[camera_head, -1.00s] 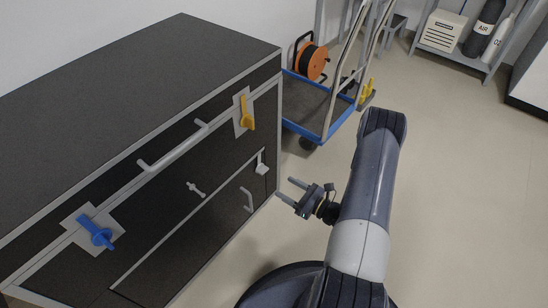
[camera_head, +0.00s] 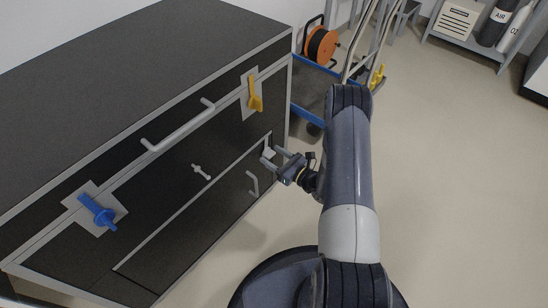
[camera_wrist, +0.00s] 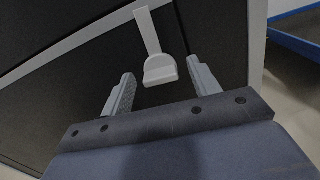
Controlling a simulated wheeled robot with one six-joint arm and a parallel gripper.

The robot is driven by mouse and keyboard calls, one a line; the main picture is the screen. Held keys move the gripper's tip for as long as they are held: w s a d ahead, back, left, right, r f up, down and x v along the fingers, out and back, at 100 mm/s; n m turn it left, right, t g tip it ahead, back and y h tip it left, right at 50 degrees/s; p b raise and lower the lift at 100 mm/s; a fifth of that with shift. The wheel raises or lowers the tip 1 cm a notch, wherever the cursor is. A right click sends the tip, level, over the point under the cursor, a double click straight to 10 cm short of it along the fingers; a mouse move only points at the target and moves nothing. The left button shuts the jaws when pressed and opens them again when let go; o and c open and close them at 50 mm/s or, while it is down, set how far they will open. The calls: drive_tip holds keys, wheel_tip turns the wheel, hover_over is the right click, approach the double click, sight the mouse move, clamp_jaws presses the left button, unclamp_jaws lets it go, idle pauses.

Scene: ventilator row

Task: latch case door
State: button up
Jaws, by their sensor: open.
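The black case (camera_head: 150,60) with light metal edges stands at the left in the head view. A small grey latch (camera_head: 269,149) sits at the right end of the lower door panel (camera_head: 190,235). In the wrist view this latch (camera_wrist: 158,62) is a pale lever with a broad tab hanging from the panel's edge. My gripper (camera_head: 272,156) is open at the latch. In the wrist view the two fingers (camera_wrist: 160,88) stand either side of the tab with gaps, and I see no contact.
A yellow lever (camera_head: 255,97), a blue lever (camera_head: 99,211), a long handle (camera_head: 180,130), a small T-knob (camera_head: 201,171) and a lower pull handle (camera_head: 253,184) are on the case front. A blue trolley (camera_head: 314,98) stands behind.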

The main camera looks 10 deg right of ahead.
drive_tip(key=shift+w+a, duration=0.1)
drive_tip(key=shift+c, duration=0.4)
clamp_jaws()
